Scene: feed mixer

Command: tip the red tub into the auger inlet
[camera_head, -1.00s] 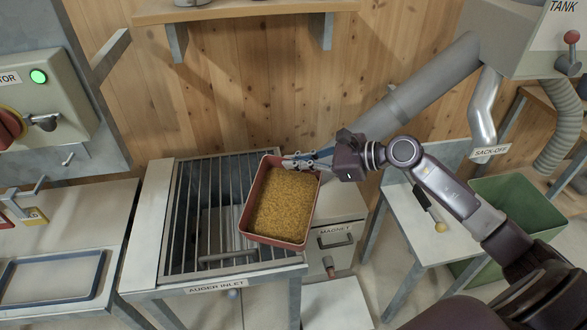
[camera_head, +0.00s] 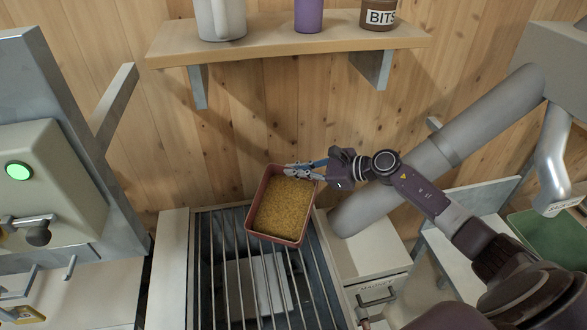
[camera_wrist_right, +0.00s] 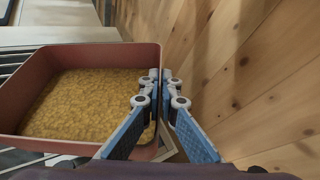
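The red tub (camera_head: 283,206) is filled with yellow-brown grain. It is held over the far right part of the auger inlet (camera_head: 206,262), a box topped with metal bars. The tub looks close to level, and the grain lies inside it. My right gripper (camera_head: 290,169) is shut on the tub's rim at its far right side. In the right wrist view the fingers (camera_wrist_right: 161,92) pinch the wall of the tub (camera_wrist_right: 62,58). My left gripper is not in view.
A shelf (camera_head: 290,40) with a white jug (camera_head: 220,18), a purple container (camera_head: 308,14) and a jar labelled BITS (camera_head: 380,14) is on the wall above. A grey pipe (camera_head: 440,150) slopes behind my right arm. A green bin (camera_head: 545,235) stands at the right.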

